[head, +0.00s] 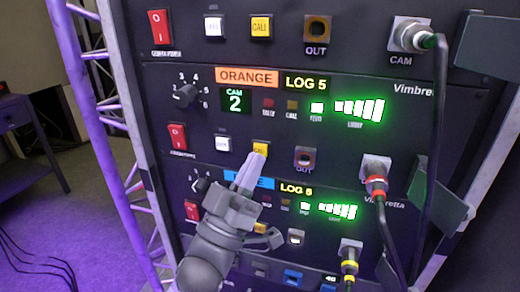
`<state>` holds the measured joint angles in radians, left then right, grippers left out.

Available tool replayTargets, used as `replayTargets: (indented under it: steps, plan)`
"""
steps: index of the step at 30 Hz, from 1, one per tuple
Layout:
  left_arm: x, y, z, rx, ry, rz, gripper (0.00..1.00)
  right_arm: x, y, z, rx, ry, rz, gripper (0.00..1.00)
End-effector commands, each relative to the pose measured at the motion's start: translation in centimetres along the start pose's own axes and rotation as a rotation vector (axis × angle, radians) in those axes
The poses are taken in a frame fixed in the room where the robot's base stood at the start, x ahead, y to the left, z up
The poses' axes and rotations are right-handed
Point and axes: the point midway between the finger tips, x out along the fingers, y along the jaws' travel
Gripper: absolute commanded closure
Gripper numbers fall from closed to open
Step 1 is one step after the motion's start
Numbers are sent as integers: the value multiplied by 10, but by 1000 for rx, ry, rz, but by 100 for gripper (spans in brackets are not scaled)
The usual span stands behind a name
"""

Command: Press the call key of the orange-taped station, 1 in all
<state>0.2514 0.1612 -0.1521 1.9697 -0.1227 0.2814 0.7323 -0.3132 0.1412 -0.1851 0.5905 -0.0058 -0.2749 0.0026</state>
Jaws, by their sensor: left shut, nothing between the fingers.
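The orange-taped station is the middle panel of the rack, with an orange tape label (247,77) reading ORANGE beside LOG 5. A green display (236,101) on it reads CAM 2. Its yellow call key (260,148) sits in the lower row, between a white key (222,143) and the OUT socket (305,158). My left gripper (257,158) is shut and empty, its fingertips at the lower edge of the call key and partly covering it. Whether they touch it I cannot tell. My right gripper is out of view.
Another panel above has its own yellow call key (261,27). A blue-taped panel (264,183) lies just below, partly hidden by my left gripper. Black cables hang from a CAM connector (412,36) and a red-ringed plug (376,186) at the right.

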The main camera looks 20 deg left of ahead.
Motion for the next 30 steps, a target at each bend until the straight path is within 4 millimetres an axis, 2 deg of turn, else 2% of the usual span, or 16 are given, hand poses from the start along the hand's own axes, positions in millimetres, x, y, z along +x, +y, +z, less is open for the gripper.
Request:
replayTargets:
  steps: [13,30]
  plan:
    - [0,0,0,0,0,0,100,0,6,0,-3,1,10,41]
    - [6,-4,4,0,0,0,100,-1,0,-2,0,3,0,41]
